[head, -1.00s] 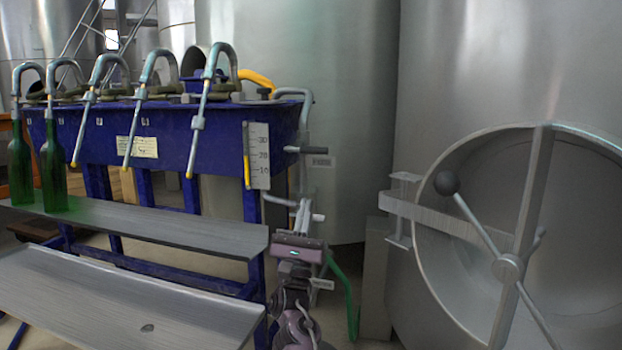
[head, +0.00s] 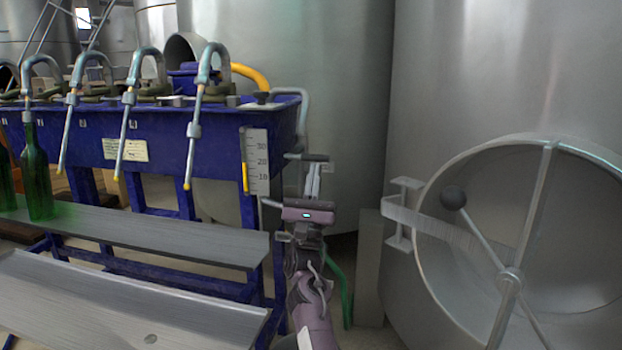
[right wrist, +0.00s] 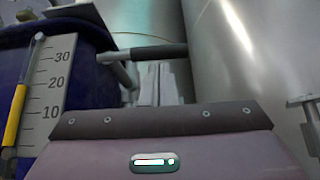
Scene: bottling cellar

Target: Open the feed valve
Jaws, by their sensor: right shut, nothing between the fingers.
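The feed valve's lever (head: 305,157) has a dark grip and sticks out level to the right from the blue filler trough's right end. In the right wrist view the lever (right wrist: 150,52) runs across just beyond my fingers. My right gripper (head: 313,172) points upward below the lever, its two pale fingers together and empty. In the right wrist view the fingers (right wrist: 157,80) end close under the dark grip; I cannot tell whether they touch it. The valve body is partly hidden behind the gripper. My left gripper is not in view.
The blue trough (head: 165,150) carries several curved spouts and a level gauge (head: 257,160) with a yellow marker. Green bottles (head: 37,175) stand on the grey shelf (head: 150,235) at left. A steel tank with a round hatch (head: 510,275) stands right. A green hose (head: 340,290) hangs beside my arm.

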